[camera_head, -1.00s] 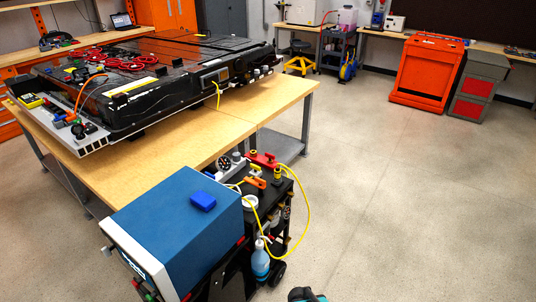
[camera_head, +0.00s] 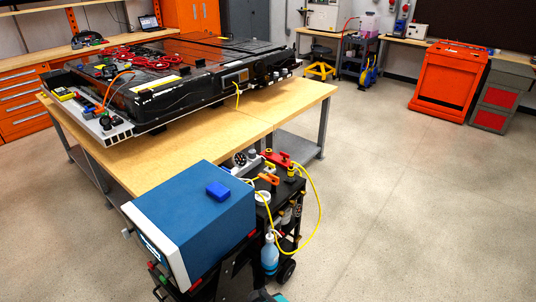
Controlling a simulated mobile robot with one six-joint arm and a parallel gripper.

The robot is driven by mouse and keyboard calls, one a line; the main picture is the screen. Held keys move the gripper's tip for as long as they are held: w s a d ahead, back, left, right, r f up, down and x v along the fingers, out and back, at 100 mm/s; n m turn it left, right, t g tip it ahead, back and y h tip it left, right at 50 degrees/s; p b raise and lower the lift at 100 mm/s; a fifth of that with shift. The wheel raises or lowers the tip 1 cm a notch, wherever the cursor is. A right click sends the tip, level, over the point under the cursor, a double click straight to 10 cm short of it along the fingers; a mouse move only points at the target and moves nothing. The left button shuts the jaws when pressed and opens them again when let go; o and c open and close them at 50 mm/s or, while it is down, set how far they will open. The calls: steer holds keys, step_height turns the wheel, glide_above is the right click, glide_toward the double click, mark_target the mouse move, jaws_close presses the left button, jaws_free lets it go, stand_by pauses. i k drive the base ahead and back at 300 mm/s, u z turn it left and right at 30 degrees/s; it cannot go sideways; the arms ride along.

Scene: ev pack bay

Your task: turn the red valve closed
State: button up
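A red lever-like part (camera_head: 278,158), which looks like the red valve, sits on top of the black cart (camera_head: 285,181) in the lower middle. It is small here, and I cannot tell how far it is turned. A yellow hose (camera_head: 319,203) loops down beside it on the right. My gripper's fingers are not visible. Only a sliver of a dark and teal part, maybe of my arm, shows at the bottom edge, well below the red part.
A wooden workbench (camera_head: 150,170) with a large black battery pack (camera_head: 190,85) is behind. The floor (camera_head: 410,210) to the right is clear.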

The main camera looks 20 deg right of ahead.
mark_target(285, 155)
steer(key=u, duration=0.55)
steer(key=k, duration=1)
steer(key=z, duration=0.85)
steer(key=i, duration=1.05)
steer(key=u, duration=0.1)
